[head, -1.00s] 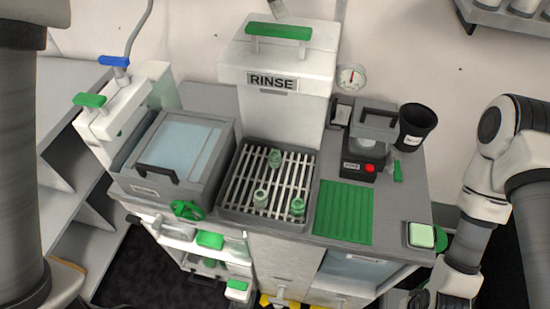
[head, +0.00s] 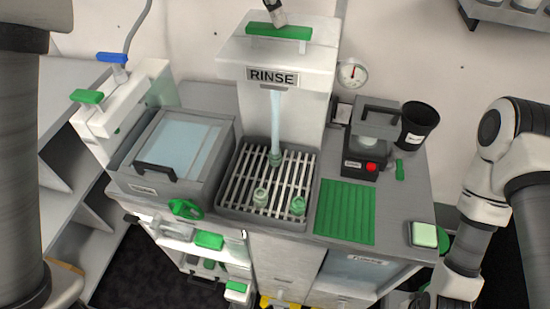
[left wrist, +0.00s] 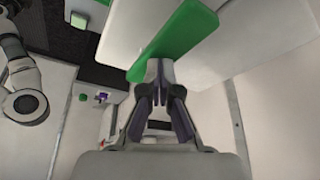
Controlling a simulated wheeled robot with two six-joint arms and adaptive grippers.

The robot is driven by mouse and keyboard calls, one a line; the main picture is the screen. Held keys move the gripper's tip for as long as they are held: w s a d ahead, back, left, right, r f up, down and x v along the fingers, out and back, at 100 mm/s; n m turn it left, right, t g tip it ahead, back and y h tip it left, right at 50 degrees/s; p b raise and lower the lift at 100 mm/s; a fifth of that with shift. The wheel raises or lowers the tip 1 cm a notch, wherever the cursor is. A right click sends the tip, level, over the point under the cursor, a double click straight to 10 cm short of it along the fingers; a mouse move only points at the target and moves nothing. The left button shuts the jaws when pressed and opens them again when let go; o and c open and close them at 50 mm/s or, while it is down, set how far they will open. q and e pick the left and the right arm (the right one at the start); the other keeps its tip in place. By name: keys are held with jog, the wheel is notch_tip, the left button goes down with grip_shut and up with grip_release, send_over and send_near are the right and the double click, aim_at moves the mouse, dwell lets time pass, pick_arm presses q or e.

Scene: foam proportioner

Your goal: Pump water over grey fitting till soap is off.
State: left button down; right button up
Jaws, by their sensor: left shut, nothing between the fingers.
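The white RINSE pump (head: 285,55) has a green bar (head: 290,34) on its top. My left gripper (head: 277,22) is shut and empty, its tips at this bar. The left wrist view shows the closed fingers (left wrist: 160,70) against the green bar (left wrist: 185,35); I cannot tell how firmly they press. A pale blue water stream (head: 276,115) falls from the spout onto the rear fitting (head: 275,159) on the slatted rack (head: 237,178). Two more fittings, front left (head: 260,197) and front right (head: 298,205), stand outside the stream. My right gripper is out of view.
Left of the rack is a lidded basin (head: 180,145) with a dark handle. Right are a green ribbed mat (head: 345,212), a device with a red button (head: 368,160) and a black cup (head: 417,125). A gauge (head: 352,73) is on the wall.

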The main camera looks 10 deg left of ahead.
pick_arm(q)
jog(key=shift+f+b, duration=0.65)
jog(key=shift+f, duration=0.65)
jog(key=shift+r, duration=0.15)
jog(key=shift+r+p, duration=2.4)
jog(key=shift+r, duration=0.15)
notch_tip(320, 180, up, 6)
jog(key=p, duration=0.5)
jog(key=shift+p, duration=0.35)
